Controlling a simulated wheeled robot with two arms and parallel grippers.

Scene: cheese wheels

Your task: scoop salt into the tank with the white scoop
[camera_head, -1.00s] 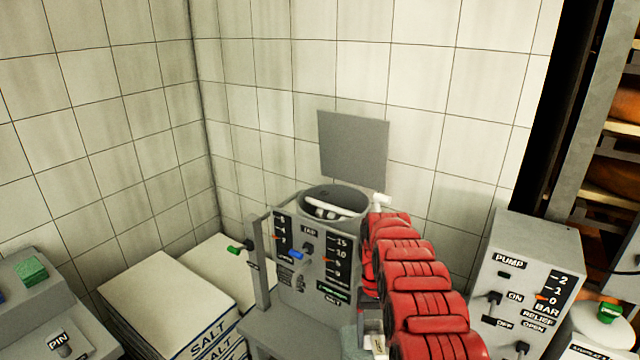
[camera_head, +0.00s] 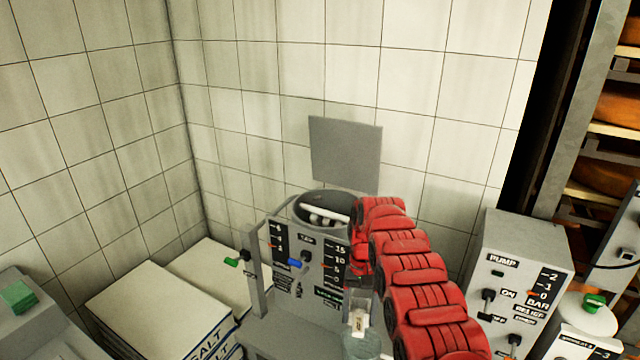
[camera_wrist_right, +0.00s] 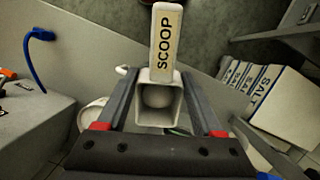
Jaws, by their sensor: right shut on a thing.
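The white scoop (camera_wrist_right: 165,40) shows in the right wrist view, its handle marked SCOOP. My right gripper (camera_wrist_right: 158,82) is shut on it, one dark finger on each side. A pale rounded mass (camera_wrist_right: 157,97) shows in its square hollow; I cannot tell whether it is salt. In the head view a small pale piece (camera_head: 361,318), perhaps the scoop, shows below the end of my red right arm, and the gripper is mostly hidden. The grey open-topped tank (camera_head: 298,213), with white pipes inside, stands left of the arm. My left gripper is not in view.
Salt bags (camera_head: 150,310) are stacked at the lower left. A panel with dials and levers (camera_head: 285,265) fronts the tank. A greyish round container (camera_head: 360,346) sits below the pale piece. The pump box (camera_head: 525,250) stands at the right; a grey plate (camera_head: 345,153) hangs behind the tank.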

